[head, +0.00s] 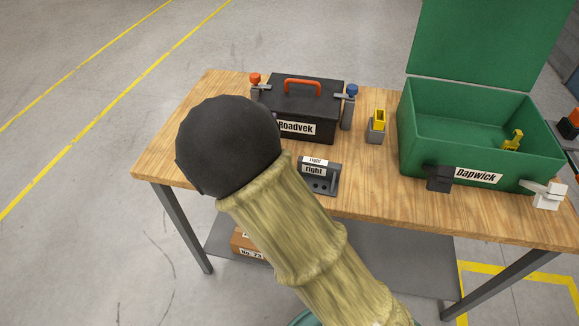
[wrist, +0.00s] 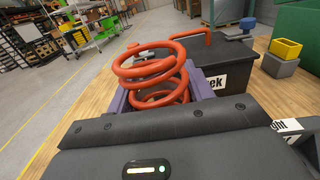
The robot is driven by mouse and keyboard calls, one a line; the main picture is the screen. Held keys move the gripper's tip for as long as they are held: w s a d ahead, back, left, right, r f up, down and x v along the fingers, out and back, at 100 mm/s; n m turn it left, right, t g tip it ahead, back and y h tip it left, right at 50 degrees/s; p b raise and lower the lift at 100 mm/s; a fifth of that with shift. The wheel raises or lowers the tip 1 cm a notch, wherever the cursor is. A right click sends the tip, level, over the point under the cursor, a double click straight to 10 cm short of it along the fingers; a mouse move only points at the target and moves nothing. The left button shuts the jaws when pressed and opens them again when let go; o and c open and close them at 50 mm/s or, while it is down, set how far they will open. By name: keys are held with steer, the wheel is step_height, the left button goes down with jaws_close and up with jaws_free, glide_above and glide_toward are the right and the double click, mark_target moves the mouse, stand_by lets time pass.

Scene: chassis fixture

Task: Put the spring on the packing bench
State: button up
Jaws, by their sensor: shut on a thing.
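The spring (wrist: 152,70) is an orange-red coil in the wrist view. My gripper (wrist: 160,92) is shut on it, with a purple-grey finger on each side. The upper coils stand clear above the fingers. The wooden bench (head: 232,82) fills the middle of the head view, and its top (wrist: 58,126) shows beyond my gripper in the wrist view. I cannot tell whether it is the packing bench. My arm hides the spring and most of my gripper in the head view. The gap between spring and bench top cannot be judged.
A black Roadvek toolbox (head: 315,97) with an orange handle stands at the bench back. A grey block with a yellow top (head: 377,125) is right of it. An open green Dapwick box (head: 425,164) stands farther right. A grey fixture marked right (head: 320,186) sits near the front.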

steer(key=shift+r, duration=0.15)
step_height(320, 180, down, 6)
steer(key=shift+f, duration=0.2)
steer(key=shift+d, duration=0.1)
stand_by(0.3)
steer(key=shift+f, duration=1.85)
steer(key=shift+f, duration=0.1)
steer(key=o, duration=1.3)
steer(key=shift+c, duration=0.2)
